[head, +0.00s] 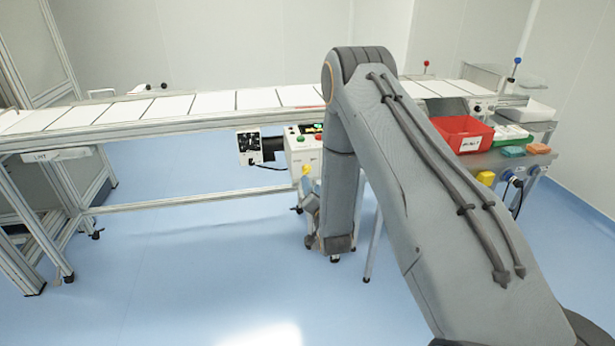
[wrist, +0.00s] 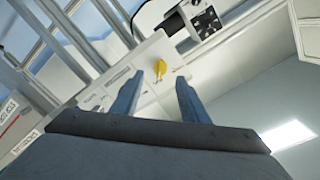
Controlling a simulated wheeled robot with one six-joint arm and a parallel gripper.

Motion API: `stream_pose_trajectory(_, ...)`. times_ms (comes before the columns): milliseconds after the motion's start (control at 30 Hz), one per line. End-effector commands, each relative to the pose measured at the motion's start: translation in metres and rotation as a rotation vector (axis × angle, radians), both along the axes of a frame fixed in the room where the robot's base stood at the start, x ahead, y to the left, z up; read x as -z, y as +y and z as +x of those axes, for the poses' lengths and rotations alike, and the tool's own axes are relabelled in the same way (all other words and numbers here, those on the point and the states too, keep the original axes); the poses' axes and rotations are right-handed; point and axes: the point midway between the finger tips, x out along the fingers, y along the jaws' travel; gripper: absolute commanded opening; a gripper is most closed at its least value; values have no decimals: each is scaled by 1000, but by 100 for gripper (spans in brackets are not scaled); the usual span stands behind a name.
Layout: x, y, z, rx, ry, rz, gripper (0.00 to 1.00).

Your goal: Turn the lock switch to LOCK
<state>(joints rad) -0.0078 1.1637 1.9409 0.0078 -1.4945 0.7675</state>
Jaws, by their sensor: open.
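A yellow part (wrist: 160,68), which looks like the lock switch, sits on a pale panel (wrist: 150,52) in the wrist view. Its lettering is too small to read, so its setting cannot be told. My gripper (wrist: 160,77) is open, with one finger on each side of the yellow part in the picture; contact cannot be made out. In the head view, a white control box (head: 296,153) with green and red buttons hangs under the conveyor, with a yellow part (head: 305,170) low on it. My gripper (head: 308,184) is just below, and my arm hides the box's right side.
The conveyor (head: 180,122) with white panels runs above the box. A black-and-white unit (head: 249,146) hangs left of it. The blue floor (head: 190,240) in front is clear.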

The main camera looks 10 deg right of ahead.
Motion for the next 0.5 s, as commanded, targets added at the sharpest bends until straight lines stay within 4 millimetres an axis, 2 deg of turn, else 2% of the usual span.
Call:
stream_pose_trajectory(167, 2, 0, 4, 1, -42, 19, 41)
stream_pose_trajectory(500, 1, 0, 53, 1, -42, 18, 41)
